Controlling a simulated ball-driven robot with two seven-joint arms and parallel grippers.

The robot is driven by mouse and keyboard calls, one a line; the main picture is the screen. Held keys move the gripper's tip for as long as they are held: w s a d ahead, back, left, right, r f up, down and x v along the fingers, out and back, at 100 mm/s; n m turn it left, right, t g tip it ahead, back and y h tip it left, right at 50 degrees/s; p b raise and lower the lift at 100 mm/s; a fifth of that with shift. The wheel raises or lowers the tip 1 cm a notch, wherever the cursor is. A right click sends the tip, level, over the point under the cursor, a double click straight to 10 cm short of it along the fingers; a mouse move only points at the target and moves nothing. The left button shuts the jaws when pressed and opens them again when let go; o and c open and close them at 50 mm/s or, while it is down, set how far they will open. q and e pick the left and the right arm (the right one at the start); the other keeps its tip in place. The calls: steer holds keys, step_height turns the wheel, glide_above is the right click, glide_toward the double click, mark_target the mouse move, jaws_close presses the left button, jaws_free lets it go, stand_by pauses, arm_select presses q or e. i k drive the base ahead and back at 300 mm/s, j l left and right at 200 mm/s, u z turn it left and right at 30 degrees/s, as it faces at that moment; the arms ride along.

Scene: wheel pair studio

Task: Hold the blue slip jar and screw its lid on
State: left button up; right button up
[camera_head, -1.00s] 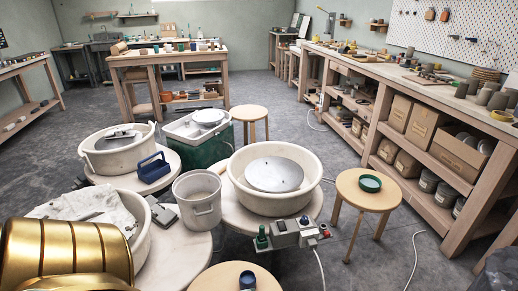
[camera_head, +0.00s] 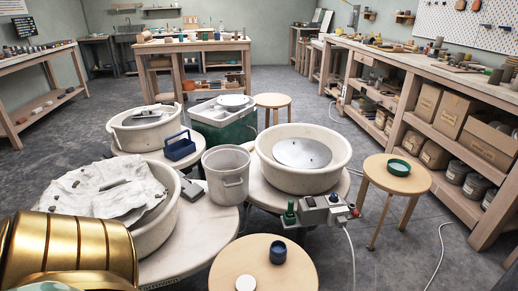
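A small dark blue jar (camera_head: 278,252) stands upright on a round wooden stool (camera_head: 228,263) at the bottom middle of the head view. Its top looks dark and appears uncovered. A small white round piece, which looks like the lid (camera_head: 246,282), lies on the same stool to the left of and nearer than the jar, apart from it. Gold parts of my own arm fill the lower left corner. Neither of my grippers is in view.
A potter's wheel with a white basin (camera_head: 340,165) stands beyond the stool, with a grey control box (camera_head: 322,213) at its front. A grey bucket (camera_head: 226,180) stands left of it. Another stool with a green dish (camera_head: 399,167) is at right. Floor (camera_head: 400,255) is open at lower right.

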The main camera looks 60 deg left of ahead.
mark_target(277, 254)
steer(key=k+u, duration=0.1)
steer(key=u, duration=1.3)
steer(key=i+l+u, duration=0.1)
steer(key=i+l, duration=0.15)
steer(key=i, duration=0.15)
steer(key=i+l+u, duration=0.1)
steer(key=i+l, duration=0.25)
steer(key=k+j, duration=0.3)
steer(key=j, duration=0.2)
